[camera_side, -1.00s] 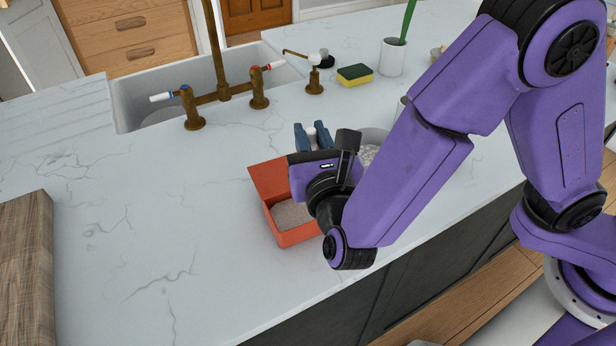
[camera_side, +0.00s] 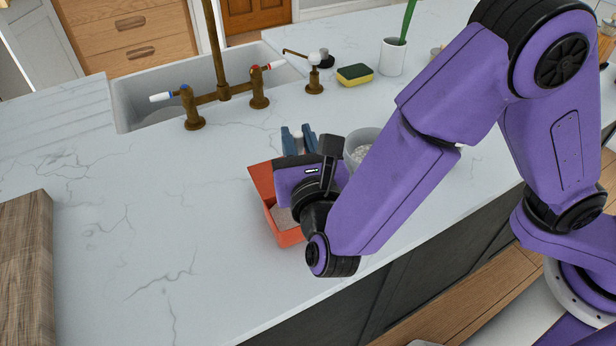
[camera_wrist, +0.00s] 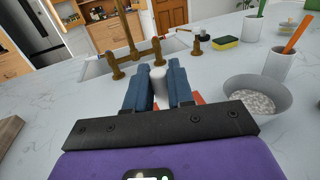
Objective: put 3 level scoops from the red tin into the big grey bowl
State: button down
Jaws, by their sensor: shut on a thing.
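The red tin (camera_side: 284,236) stands open on the worktop with pale powder inside; my gripper hides part of it. The big grey bowl (camera_side: 351,142) stands to its right, partly behind my arm. In the wrist view the grey bowl (camera_wrist: 283,97) holds a heap of whitish grains. My gripper (camera_side: 298,136) is over the far side of the tin, its blue fingers pointing away toward the sink. In the wrist view my gripper (camera_wrist: 159,84) is shut on a whitish handle (camera_wrist: 158,82). The rest of the held thing is hidden, so its load cannot be seen.
A brass tap (camera_side: 223,92) and sink (camera_side: 140,92) are at the back. A yellow sponge (camera_side: 355,75), a white pot (camera_side: 391,57) and a soap pump (camera_side: 314,75) stand behind. A wooden board (camera_side: 25,270) is at the left. The worktop left of the tin is clear.

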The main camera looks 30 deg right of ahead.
jog(key=shift+s+d, duration=0.1)
jog(key=shift+d, duration=1.05)
jog(key=shift+a, duration=0.1)
jog(key=shift+a, duration=1.2)
jog(key=d, duration=0.2)
jog(key=shift+d, duration=0.3)
jog(key=shift+r, duration=0.1)
